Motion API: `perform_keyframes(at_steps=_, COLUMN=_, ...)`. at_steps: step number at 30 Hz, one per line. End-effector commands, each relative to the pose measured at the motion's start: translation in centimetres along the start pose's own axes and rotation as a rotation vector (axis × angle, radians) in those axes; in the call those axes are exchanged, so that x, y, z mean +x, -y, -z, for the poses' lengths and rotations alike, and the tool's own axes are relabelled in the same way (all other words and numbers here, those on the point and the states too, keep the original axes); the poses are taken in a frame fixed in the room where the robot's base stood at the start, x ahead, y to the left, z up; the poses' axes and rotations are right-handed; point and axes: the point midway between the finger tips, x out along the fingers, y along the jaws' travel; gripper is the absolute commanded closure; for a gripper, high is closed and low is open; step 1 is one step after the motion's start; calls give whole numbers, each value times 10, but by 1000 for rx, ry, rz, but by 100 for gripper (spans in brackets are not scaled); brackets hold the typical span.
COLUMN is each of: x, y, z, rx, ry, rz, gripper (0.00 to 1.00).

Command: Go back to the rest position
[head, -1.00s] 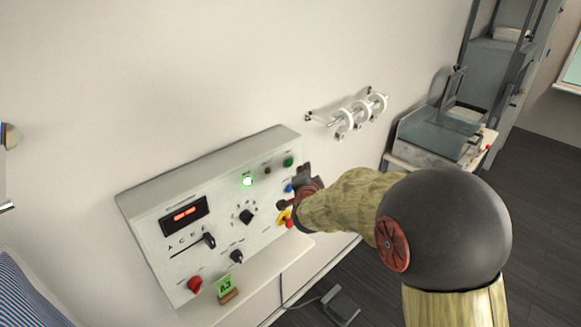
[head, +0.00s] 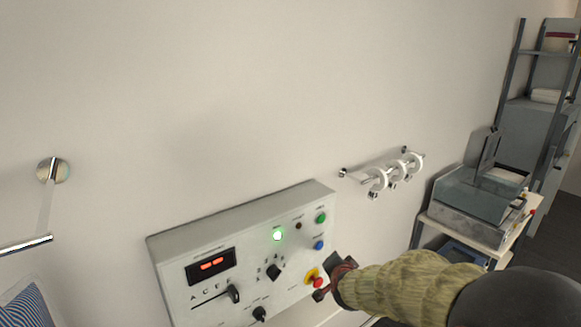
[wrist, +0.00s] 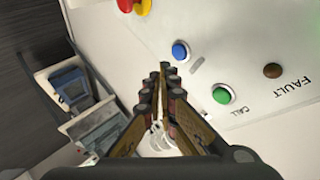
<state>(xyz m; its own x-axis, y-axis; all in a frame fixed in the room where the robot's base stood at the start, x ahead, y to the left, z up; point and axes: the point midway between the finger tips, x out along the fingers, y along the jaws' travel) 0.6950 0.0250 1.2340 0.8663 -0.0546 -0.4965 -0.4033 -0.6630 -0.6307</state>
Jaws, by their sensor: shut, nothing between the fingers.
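My gripper (head: 331,280) is at the right edge of the grey control panel (head: 215,246) in the head view, close to the red button on a yellow base (head: 316,279). In the wrist view my gripper (wrist: 163,70) is shut and empty, its fingertips meeting beside the blue button (wrist: 180,50). The green button (wrist: 222,94) and the dark brown FAULT lamp (wrist: 273,71) lie to the right of the fingers there. I cannot tell whether the fingertips touch the panel. A green lamp (head: 278,235) is lit, and the red display (head: 211,263) glows.
A small wall rail with white rings (head: 384,178) is right of the panel. A shelf cart with a grey-blue box (head: 484,196) stands farther right, before a tall rack (head: 552,100). A metal bar (head: 25,244) and striped cloth (head: 24,309) are at the left. The upper wall is clear.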

Motion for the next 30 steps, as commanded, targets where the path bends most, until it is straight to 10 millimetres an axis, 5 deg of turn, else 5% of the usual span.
perform_keyframes(at_steps=6, x=-68, y=-52, z=-81, rx=-316, ry=365, rz=-126, gripper=100)
perform_keyframes(at_steps=12, x=-173, y=-107, z=-116, rx=-596, ry=624, rz=-183, gripper=100)
perform_keyframes(at_steps=18, x=-269, y=-163, z=-127, rx=-787, ry=748, rz=-225, gripper=100)
perform_keyframes(at_steps=21, x=-302, y=-184, z=-127, rx=-832, ry=740, rz=-237, gripper=100)
perform_keyframes(at_steps=30, x=-334, y=-190, z=-112, rx=-842, ry=558, rz=-188, gripper=100)
